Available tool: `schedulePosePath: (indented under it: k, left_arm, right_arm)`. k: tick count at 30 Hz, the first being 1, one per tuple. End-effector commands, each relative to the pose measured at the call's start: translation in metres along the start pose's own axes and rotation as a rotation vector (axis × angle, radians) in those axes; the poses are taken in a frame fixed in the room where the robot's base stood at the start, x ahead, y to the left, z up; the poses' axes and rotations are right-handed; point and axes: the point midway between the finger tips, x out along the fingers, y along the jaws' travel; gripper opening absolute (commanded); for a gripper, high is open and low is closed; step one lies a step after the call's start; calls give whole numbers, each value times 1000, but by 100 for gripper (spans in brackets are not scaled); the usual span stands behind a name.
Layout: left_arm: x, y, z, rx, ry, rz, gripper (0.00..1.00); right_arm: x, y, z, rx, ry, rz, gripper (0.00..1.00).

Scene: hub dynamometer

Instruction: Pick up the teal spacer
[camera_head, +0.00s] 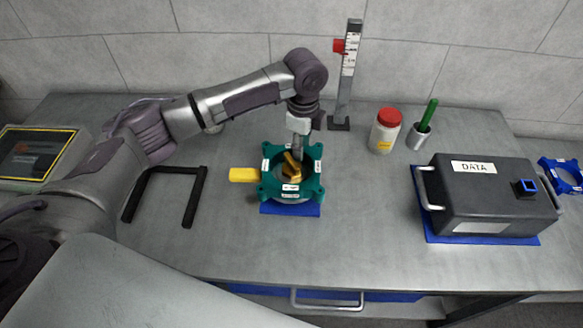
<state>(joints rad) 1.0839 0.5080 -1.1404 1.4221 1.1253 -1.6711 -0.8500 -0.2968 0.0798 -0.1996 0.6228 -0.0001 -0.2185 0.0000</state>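A teal ring-shaped part with corner lobes and white labels, which looks like the teal spacer (268,190), sits on a blue mat (290,209) in the middle of the table. A yellow piece (291,170) lies within the ring's opening, and a yellow bar (243,175) sticks out to its left. My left gripper (297,152) points down over the ring's far half, close to the yellow piece. Its fingers are small and partly hidden, so I cannot tell whether they are open or touch anything. My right gripper is out of view.
A scale post with a red slider (346,75) stands behind. A red-lidded jar (384,131), a cup with a green stick (419,135), a DATA case (490,195) and a blue ring part (563,177) are right. A black frame (195,197) lies left. The front middle is clear.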

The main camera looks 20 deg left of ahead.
Motion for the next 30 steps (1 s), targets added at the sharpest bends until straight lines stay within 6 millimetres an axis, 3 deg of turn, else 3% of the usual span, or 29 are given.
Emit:
schedulePosePath:
  k: [5, 11, 24, 30]
  left_arm:
    - [0, 0, 0, 1, 0, 0, 32]
    - [0, 0, 0, 0, 0, -1, 0]
    - [-3, -1, -1, 0, 1, -3, 0]
    - [-31, -1, -1, 1, 2, -6, 0]
  right_arm:
    - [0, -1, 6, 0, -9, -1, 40]
    - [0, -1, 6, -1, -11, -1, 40]
    - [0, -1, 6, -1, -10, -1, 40]
    - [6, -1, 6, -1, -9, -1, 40]
